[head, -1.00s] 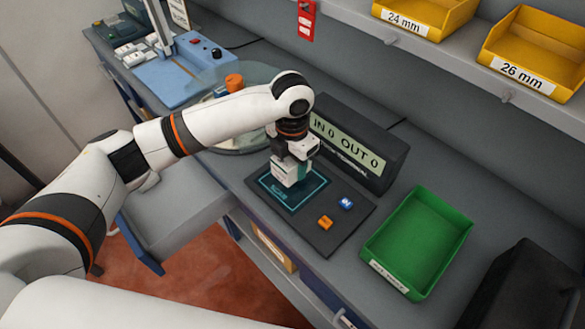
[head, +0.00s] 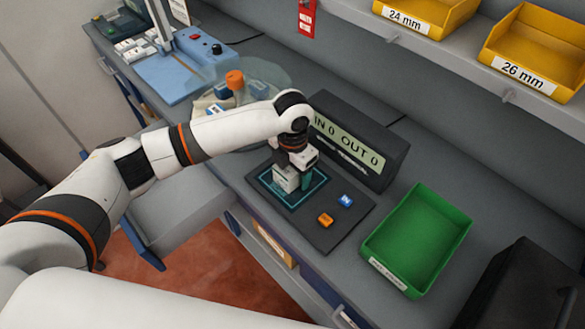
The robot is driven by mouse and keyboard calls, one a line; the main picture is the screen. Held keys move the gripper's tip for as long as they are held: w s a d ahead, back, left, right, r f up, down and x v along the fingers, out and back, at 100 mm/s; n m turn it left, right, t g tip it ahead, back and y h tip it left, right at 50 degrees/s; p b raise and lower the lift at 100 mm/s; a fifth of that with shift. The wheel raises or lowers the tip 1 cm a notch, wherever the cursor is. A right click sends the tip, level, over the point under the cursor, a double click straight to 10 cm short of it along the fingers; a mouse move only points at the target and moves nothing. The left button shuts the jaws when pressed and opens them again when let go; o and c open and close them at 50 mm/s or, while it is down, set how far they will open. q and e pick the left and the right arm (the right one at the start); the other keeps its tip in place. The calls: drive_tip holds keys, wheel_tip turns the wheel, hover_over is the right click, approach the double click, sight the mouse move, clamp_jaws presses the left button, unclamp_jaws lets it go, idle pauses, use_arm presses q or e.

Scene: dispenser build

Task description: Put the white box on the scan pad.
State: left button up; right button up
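The white box (head: 285,179) is at the scan pad (head: 315,186), within the teal-outlined square on the dark mat. My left gripper (head: 296,172) points down and is shut on the white box. The fingertips are largely hidden by the box and wrist. A teal patch shows at the right of the box. The box looks upright and low over or touching the pad; I cannot tell which. My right gripper is out of view.
An orange tile (head: 326,220) and a blue tile (head: 345,201) lie on the mat's right part. A dark display (head: 358,140) reading IN 0 OUT 0 stands behind. A green tray (head: 418,240) is to the right. A clear round dish (head: 262,75) is behind my arm.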

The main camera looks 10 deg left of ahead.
use_arm(q)
drive_tip(key=shift+r, duration=0.1)
wheel_tip(320, 180, up, 11)
drive_tip(key=shift+r+b, duration=0.1)
drive_tip(key=shift+b, duration=1.15)
drive_tip(key=shift+r, duration=0.45)
